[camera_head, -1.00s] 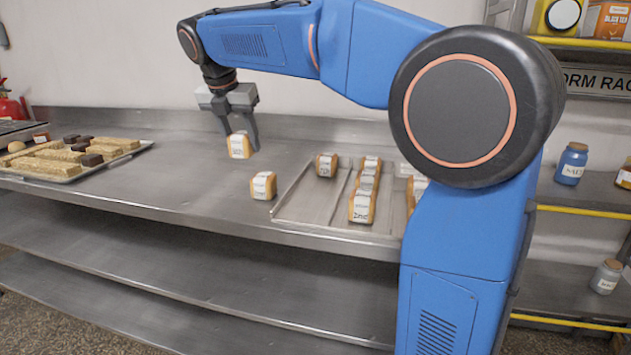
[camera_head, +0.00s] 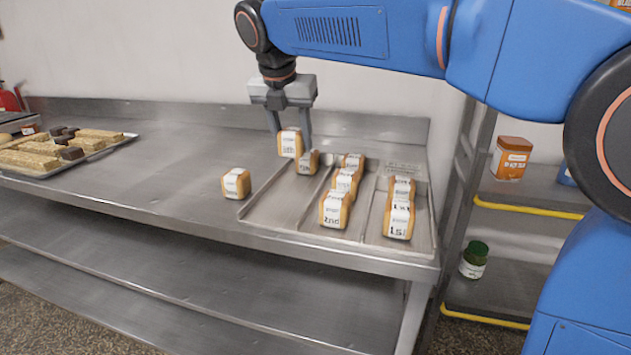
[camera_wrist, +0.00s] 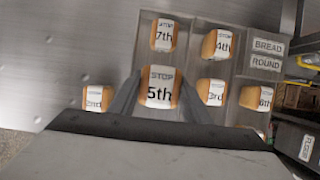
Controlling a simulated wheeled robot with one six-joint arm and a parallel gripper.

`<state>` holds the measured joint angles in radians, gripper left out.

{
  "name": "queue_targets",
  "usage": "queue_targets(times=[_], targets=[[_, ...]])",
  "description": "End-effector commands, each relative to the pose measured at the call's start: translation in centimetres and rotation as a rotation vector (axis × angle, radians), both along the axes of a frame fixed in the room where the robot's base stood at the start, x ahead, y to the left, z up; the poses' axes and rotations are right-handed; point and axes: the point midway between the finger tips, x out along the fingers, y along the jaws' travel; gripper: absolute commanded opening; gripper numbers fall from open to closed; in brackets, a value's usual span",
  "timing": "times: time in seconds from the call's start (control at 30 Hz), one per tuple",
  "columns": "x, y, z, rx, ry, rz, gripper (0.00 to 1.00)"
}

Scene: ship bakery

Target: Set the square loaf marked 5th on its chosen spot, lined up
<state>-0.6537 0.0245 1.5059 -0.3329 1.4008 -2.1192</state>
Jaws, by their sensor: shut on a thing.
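My gripper (camera_head: 290,135) is shut on a square orange-brown loaf (camera_head: 290,143) with a white label. In the wrist view this loaf (camera_wrist: 159,88) reads 5th and sits between the two fingers. It is held above the tray (camera_head: 268,213), over the left lane in the wrist view. The loaf marked 7th (camera_wrist: 164,35) lies at the back of that lane and shows partly behind the held loaf in the head view (camera_head: 307,162). The front part of the left lane is bare. How far the held loaf is above the tray is unclear.
Middle lane: loaves marked 4th (camera_wrist: 216,44), 3rd (camera_wrist: 210,92) and 2nd (camera_head: 334,208). Right lane: loaves marked 6th (camera_wrist: 257,98) and 1st (camera_head: 398,217). A loose loaf (camera_head: 236,184) sits left of the tray. A pastry tray (camera_head: 45,173) stands far left, with clear counter between.

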Motion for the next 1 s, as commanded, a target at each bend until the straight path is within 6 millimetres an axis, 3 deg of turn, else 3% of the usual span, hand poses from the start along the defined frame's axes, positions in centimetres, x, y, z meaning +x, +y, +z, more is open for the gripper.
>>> queue_targets(times=[0.2, 0.47, 0.7, 1.0], targets=[[-0.1, -0.1, -3.5, -0.001, 0.002, -0.001, 0.21], [0.0, -0.1, -5.3, -0.002, 0.001, -0.001, 0.21], [0.0, -0.1, -8.3, -0.001, 0.002, -0.001, 0.21], [0.0, -0.1, -8.8, 0.0, 0.0, -0.001, 0.21]])
